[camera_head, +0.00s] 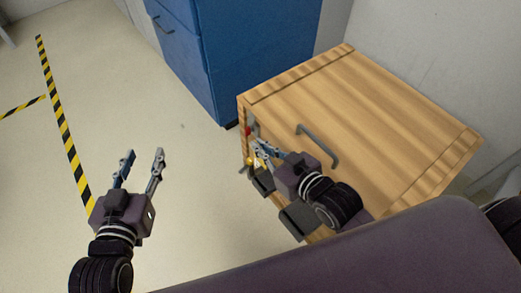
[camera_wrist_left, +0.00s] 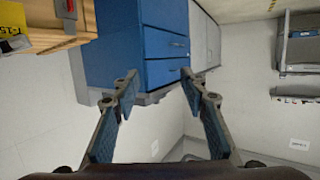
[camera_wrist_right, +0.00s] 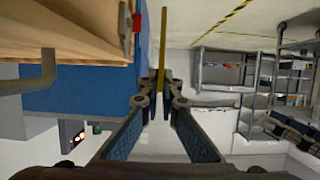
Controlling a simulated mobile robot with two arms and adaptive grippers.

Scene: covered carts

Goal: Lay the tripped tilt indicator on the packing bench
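My right gripper (camera_head: 262,152) is at the left side of a wooden crate-like cart (camera_head: 370,105). In the right wrist view its fingertips are close together, with a thin yellow plate (camera_wrist_right: 162,45) between them, seen edge-on. Small yellow bits show by these fingers in the head view. I cannot read the plate's face or tell whether it is the tilt indicator. A small red part (camera_wrist_right: 137,22) is on the cart's side, near the plate. My left gripper (camera_head: 140,160) is open and empty above the floor. I cannot make out the packing bench.
The cart has a grey handle (camera_head: 318,145). A yellow label with partial lettering (camera_wrist_left: 12,15) shows by wood in the left wrist view. A blue cabinet (camera_head: 235,50) stands behind the cart. Shelving (camera_wrist_right: 270,80) stands farther off. Floor at left is clear, with striped tape (camera_head: 62,120).

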